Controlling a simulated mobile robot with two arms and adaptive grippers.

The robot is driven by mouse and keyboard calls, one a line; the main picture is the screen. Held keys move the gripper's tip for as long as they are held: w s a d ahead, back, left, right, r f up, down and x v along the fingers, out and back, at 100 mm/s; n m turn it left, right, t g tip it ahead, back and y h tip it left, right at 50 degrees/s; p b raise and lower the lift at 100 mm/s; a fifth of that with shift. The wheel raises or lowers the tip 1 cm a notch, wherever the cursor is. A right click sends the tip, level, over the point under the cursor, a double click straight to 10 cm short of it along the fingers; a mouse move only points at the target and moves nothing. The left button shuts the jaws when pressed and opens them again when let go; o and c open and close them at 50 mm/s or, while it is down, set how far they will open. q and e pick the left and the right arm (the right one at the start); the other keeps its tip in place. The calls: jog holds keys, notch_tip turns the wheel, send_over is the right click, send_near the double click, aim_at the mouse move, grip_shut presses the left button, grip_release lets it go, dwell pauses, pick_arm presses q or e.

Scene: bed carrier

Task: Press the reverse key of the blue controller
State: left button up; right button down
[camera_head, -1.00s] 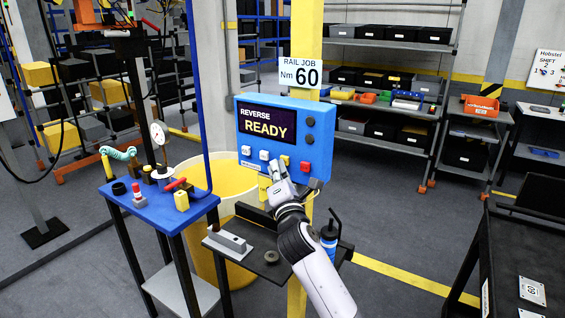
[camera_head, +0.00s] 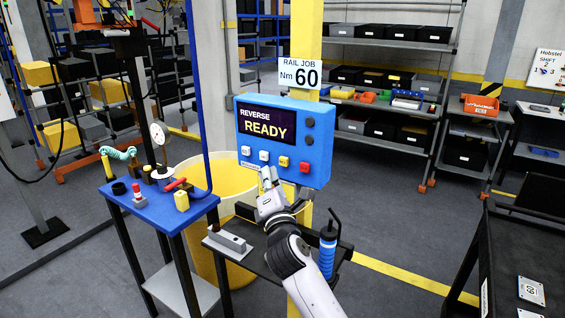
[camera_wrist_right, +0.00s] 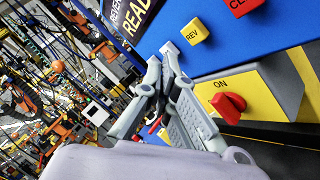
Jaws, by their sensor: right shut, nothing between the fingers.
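The blue controller (camera_head: 318,140) is mounted on the yellow post, and its screen (camera_head: 267,122) reads "REVERSE READY". Below the screen is a row of two white keys, a yellow key (camera_head: 284,161) and a red key (camera_head: 305,167). In the right wrist view the yellow key (camera_wrist_right: 194,31) is marked "REV", with the red key (camera_wrist_right: 243,8) beside it. My right gripper (camera_head: 270,172) is shut and empty, just below and left of the yellow key in the head view. Its tips (camera_wrist_right: 163,58) are apart from the yellow key in the wrist view. My left gripper is not in view.
A red knob (camera_wrist_right: 228,107) marked "ON" sits on a yellow plate below the controller. A blue bottle (camera_head: 327,250) stands beside my right arm. A blue-topped table (camera_head: 158,211) with small tools is at left; a black cart (camera_head: 515,255) is at right.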

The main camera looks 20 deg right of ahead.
jog(key=shift+s+a, duration=0.85)
jog(key=shift+a, duration=0.25)
